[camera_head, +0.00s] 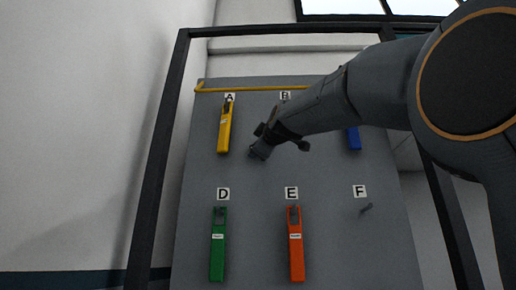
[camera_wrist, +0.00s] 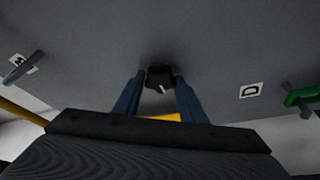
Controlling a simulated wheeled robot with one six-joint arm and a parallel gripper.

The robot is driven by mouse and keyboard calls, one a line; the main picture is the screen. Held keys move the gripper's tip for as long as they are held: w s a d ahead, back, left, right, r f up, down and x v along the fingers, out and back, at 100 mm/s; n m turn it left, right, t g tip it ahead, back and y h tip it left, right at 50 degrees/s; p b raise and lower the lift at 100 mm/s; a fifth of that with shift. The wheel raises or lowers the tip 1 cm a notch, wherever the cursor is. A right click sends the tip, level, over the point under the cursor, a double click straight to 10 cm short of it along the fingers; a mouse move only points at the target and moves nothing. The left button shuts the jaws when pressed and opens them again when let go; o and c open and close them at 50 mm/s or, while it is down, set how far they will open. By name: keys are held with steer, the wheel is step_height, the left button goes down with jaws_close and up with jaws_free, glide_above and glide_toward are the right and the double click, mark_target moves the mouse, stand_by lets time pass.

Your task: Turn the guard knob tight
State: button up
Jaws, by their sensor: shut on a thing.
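The guard knob (camera_wrist: 160,79) is a small black knob with a white mark, standing out from the grey board. It shows between the two blue fingers of my gripper (camera_wrist: 158,84) in the wrist view. My gripper is shut on the knob, one finger on each side. In the head view my gripper (camera_head: 260,150) reaches the board between the upper and lower rows, right of the yellow tool, and the knob is hidden there.
The grey board (camera_head: 250,185) carries a yellow tool (camera_head: 226,128), green tool (camera_head: 218,245), orange tool (camera_head: 296,245) and partly hidden blue tool (camera_head: 354,138). The hook at F (camera_head: 366,208) is empty. A yellow rail (camera_head: 250,88) runs along the top. A dark frame (camera_head: 160,160) surrounds the board.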

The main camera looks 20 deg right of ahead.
steer(key=o, duration=1.1)
steer(key=shift+c, duration=0.2)
